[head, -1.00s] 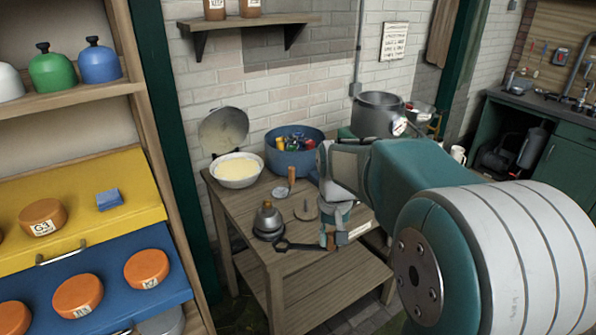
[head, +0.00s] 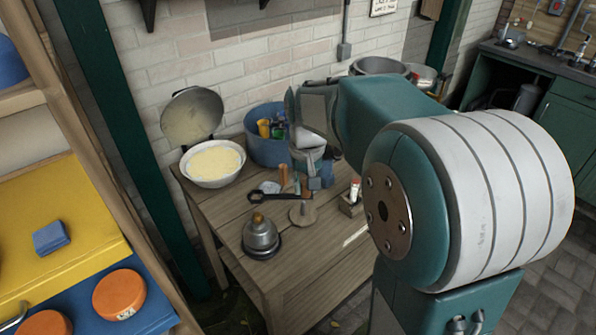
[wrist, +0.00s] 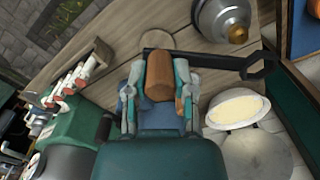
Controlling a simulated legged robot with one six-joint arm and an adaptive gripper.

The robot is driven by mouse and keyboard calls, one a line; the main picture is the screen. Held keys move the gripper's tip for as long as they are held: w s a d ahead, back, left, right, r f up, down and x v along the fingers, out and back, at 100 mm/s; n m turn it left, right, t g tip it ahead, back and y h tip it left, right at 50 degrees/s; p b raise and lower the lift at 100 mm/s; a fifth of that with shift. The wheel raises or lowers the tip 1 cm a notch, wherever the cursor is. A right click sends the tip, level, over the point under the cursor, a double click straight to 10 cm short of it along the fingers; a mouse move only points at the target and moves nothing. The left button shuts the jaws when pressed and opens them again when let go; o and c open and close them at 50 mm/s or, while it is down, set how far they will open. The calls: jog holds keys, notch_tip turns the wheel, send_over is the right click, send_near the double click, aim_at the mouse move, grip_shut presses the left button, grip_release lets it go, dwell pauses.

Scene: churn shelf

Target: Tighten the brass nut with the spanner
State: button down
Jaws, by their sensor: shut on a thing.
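The dark spanner (head: 262,196) is in my gripper (head: 314,182), its head pointing left over the table in the head view. In the wrist view, the fingers (wrist: 159,85) are closed around its brown grip (wrist: 158,80), and the dark shank (wrist: 215,60) runs right to the head. A grey domed fitting (head: 261,238) with a brass-coloured top, apparently the brass nut (head: 258,217), stands on the table, nearer the camera than the spanner. It also shows in the wrist view (wrist: 237,33). The spanner head is apart from it.
A shelf with orange-lidded things (head: 119,294) stands at left.

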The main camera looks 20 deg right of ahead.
aim_at(303, 195)
jog(key=shift+a+f, duration=0.4)
jog(key=shift+f, duration=0.2)
jog(key=shift+d+f, duration=0.25)
jog(key=shift+f, duration=0.65)
jog(key=shift+a+f, duration=0.15)
jog(key=shift+f, duration=0.1)
jog(key=shift+f, duration=1.6)
dwell(0.9)
jog(key=shift+s, duration=0.1)
dwell(0.4)
